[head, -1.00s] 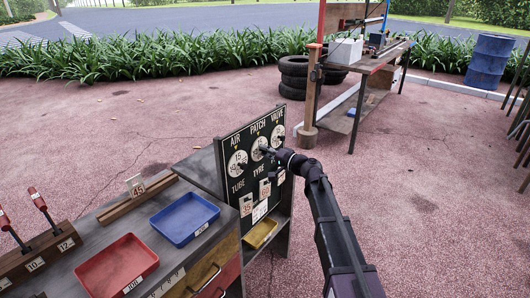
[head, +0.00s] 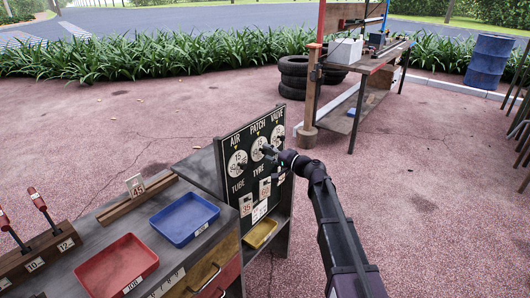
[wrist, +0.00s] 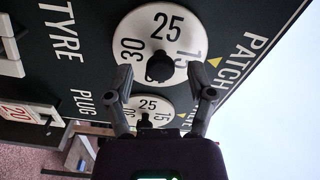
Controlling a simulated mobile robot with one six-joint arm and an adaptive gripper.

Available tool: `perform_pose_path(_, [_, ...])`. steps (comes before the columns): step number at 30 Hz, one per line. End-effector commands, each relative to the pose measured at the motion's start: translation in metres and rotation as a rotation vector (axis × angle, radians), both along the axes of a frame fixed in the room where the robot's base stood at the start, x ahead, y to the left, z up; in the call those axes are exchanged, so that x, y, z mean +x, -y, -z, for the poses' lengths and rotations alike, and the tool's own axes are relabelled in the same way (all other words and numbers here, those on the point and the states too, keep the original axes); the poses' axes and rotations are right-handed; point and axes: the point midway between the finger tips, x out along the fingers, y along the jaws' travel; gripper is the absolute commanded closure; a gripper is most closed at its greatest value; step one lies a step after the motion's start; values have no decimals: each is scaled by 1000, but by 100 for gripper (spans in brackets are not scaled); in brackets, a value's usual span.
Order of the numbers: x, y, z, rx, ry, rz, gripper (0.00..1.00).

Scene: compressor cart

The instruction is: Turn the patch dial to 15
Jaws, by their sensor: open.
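The patch dial (wrist: 150,35) is a white disc with a black knob (wrist: 159,67) at its centre; it also shows in the head view as the middle dial (head: 258,148). Its numbers 30, 25 and 15 are visible in the wrist view; the rest is hidden. A yellow pointer mark (wrist: 215,62) sits on the board beside the dial. The 15 lies near this mark, a little above it in the picture. My gripper (wrist: 160,80) is open in front of the dial, with one finger on each side of the knob. I cannot tell whether the fingers touch it.
The black board also carries the air dial (head: 237,163) and the valve dial (head: 278,134), which sits close below my fingers in the wrist view (wrist: 147,112). Number tags hang beneath. A workbench with a blue tray (head: 184,219) and red tray (head: 116,266) stands left.

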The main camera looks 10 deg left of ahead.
Motion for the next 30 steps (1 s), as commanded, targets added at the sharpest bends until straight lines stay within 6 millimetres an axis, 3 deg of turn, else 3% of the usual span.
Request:
perform_pose_path(18, [-35, 84, 0, 1, 0, 3, 30])
perform_pose_path(30, [-40, 98, 0, 0, 0, 1, 30])
